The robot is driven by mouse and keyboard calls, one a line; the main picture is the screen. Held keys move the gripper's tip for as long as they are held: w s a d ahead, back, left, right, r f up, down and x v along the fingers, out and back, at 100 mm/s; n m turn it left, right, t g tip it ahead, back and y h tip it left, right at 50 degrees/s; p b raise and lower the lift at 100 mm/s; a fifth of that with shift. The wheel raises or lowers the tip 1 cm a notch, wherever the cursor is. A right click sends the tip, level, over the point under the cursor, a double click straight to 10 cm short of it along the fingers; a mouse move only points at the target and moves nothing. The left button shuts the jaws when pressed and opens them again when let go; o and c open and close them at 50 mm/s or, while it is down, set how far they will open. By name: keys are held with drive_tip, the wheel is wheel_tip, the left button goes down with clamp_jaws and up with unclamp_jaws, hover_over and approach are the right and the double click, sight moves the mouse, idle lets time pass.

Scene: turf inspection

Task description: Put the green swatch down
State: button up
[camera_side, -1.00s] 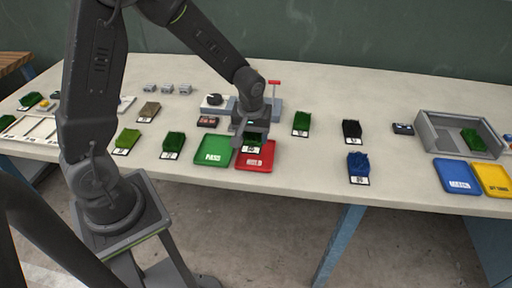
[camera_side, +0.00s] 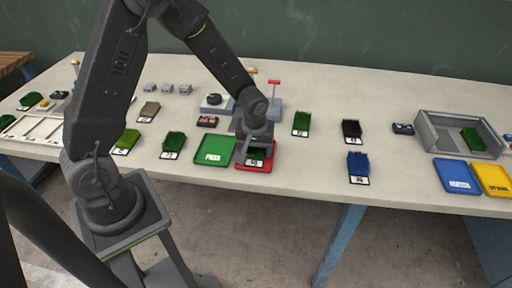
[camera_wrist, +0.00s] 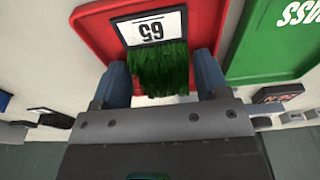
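The green swatch (camera_wrist: 160,68) is a tuft of dark green turf on a white card marked with a number, 65 or similar. In the wrist view it sits between the two fingers of my gripper (camera_wrist: 161,80), one close on each side. In the side view the swatch (camera_side: 255,156) is low at the red tray (camera_side: 243,168), under my gripper (camera_side: 254,147). My gripper looks shut on it, though the contact faces are hidden. The swatch appears at the tray's surface; exact contact with it is hard to see. The red tray (camera_wrist: 92,40) fills the wrist view behind it.
The green PASS tray (camera_side: 214,150) is just left of the red tray. Other turf swatches stand around, including a green one (camera_side: 173,144) and a blue one (camera_side: 358,166). A grey box (camera_side: 432,130), blue tray (camera_side: 456,178) and yellow tray (camera_side: 492,181) are at the right.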

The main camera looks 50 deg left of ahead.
sight(255, 154)
drive_tip(key=shift+r, duration=0.15)
wheel_tip(255, 154, up, 11)
drive_tip(key=s+d, duration=0.1)
drive_tip(key=s+d+r+m+t, duration=0.2)
drive_tip(key=s+r+m, duration=0.2)
drive_tip(key=s+r, duration=0.2)
drive_tip(key=s+d+r+m+t+h, duration=0.1)
drive_tip(key=s+r+m, duration=0.4)
drive_tip(key=s, duration=0.6)
drive_tip(key=shift+d+r+t, duration=0.6)
drive_tip(key=shift+r+t, duration=0.1)
drive_tip(key=shift+r, duration=0.15)
